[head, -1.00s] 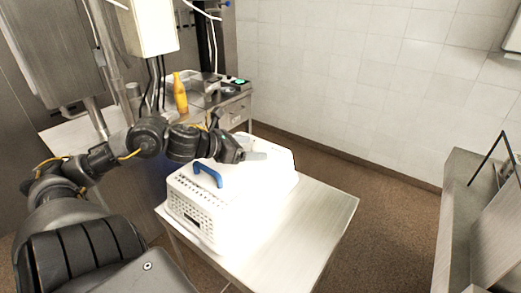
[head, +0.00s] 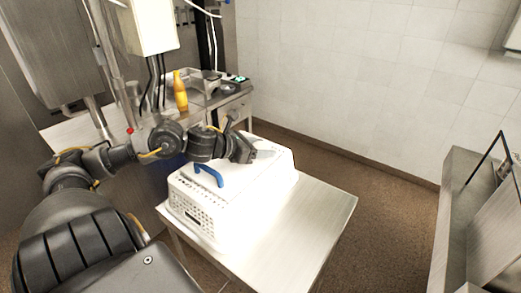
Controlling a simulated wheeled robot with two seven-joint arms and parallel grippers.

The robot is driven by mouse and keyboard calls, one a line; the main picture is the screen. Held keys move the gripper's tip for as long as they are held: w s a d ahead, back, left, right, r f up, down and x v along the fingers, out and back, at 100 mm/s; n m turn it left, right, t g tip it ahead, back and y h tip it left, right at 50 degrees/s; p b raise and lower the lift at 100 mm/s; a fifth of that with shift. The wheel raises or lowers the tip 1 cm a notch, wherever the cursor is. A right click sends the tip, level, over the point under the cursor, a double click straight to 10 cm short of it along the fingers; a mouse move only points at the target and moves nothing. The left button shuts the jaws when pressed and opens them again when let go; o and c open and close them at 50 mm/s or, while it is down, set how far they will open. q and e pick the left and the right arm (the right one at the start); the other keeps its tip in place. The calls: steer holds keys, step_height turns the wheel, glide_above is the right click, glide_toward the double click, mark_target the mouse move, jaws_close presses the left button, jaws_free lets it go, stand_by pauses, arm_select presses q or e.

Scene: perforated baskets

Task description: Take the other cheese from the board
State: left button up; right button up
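A white perforated basket (head: 190,208) with a blue handle (head: 208,172) stands on a steel table. My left gripper (head: 264,155) is over the basket's far part, behind the blue handle, with its light fingers pale against the white. I cannot tell whether the fingers are open or shut, or whether they hold anything. No cheese and no board can be made out; the basket's bright inside is washed out. My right gripper is not in view.
The steel table (head: 318,215) is bare to the right of the basket. A back counter holds a yellow bottle (head: 180,92) and a small device with a lit display (head: 238,79). Another steel unit (head: 458,215) stands at the right, across open floor.

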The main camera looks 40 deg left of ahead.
mark_target(261, 145)
arm_select(q)
steer(key=c, duration=0.5)
steer(key=shift+r, duration=0.15)
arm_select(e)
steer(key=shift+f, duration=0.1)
